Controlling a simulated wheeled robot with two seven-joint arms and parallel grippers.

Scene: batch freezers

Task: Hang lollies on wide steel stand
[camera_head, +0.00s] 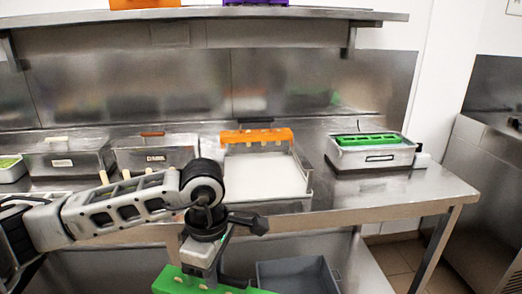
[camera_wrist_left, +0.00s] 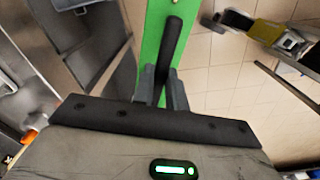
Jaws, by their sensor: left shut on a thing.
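My left gripper (camera_head: 207,274) reaches down in front of the counter, shut on a green lolly holder (camera_head: 176,282). The holder is low at the bottom edge of the head view and partly cut off. In the left wrist view the green holder (camera_wrist_left: 150,50) runs lengthwise behind the fingers (camera_wrist_left: 166,82). Any lollies under it are hidden. A wide steel stand (camera_head: 308,176) with a white inner surface is on the counter. An orange lolly holder (camera_head: 256,136) with sticks lies across its back. My right gripper is not in view.
A steel box (camera_head: 346,160) with a green holder (camera_head: 366,140) on top stands at the counter's right. Lidded steel containers (camera_head: 160,157) stand at the left. A grey bin (camera_head: 300,274) is below the counter. Bare counter (camera_head: 400,190) lies at the right front.

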